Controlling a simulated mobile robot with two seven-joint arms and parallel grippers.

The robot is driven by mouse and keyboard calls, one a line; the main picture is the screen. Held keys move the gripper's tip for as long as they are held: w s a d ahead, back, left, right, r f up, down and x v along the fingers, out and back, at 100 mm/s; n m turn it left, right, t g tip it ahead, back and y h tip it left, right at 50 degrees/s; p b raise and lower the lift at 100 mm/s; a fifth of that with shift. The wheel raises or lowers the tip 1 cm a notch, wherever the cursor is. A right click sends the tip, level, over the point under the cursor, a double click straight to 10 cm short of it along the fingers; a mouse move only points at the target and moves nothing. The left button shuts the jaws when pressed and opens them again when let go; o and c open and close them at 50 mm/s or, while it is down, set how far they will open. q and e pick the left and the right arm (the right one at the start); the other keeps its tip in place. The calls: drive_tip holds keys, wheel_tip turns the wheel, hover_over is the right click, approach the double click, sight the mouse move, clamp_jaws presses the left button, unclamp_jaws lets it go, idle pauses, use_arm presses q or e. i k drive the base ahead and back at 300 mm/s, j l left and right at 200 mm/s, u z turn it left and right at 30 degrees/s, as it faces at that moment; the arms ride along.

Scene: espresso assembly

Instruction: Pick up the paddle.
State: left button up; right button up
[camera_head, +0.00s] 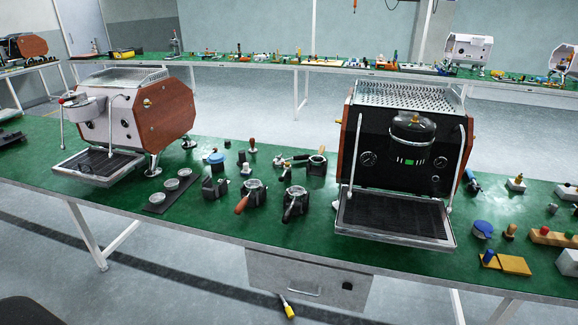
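I cannot tell which thing is the paddle. Several small handled tools stand mid-table between the two espresso machines. A portafilter with a reddish wooden handle (241,204) rests on a black stand, its handle toward the front left. A portafilter with a dark handle (289,209) rests on another black stand to its right. Behind them lies a tool with a wooden handle (283,162), next to a dark block (316,165). Neither of my grippers is in view.
A wood-sided espresso machine (170,105) stands at left, a black-fronted one (400,165) at right. Three small cups (171,184) sit on a dark tray. A blue-topped jar (482,229) and wooden blocks (510,264) lie at right. A yellow-handled tool (288,309) shows below the drawer (300,280).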

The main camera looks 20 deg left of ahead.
sight(287, 169)
drive_tip(key=i+j+z, duration=0.15)
drive_tip(key=j, duration=0.35)
drive_tip(key=i+j+z, duration=0.1)
drive_tip(key=j, duration=0.45)
drive_tip(key=i+j+z, duration=0.15)
drive_tip(key=j, duration=0.4)
drive_tip(key=i+j+z, duration=0.1)
drive_tip(key=j, duration=0.45)
drive_tip(key=i+j+z, duration=0.15)
drive_tip(key=j, duration=0.4)
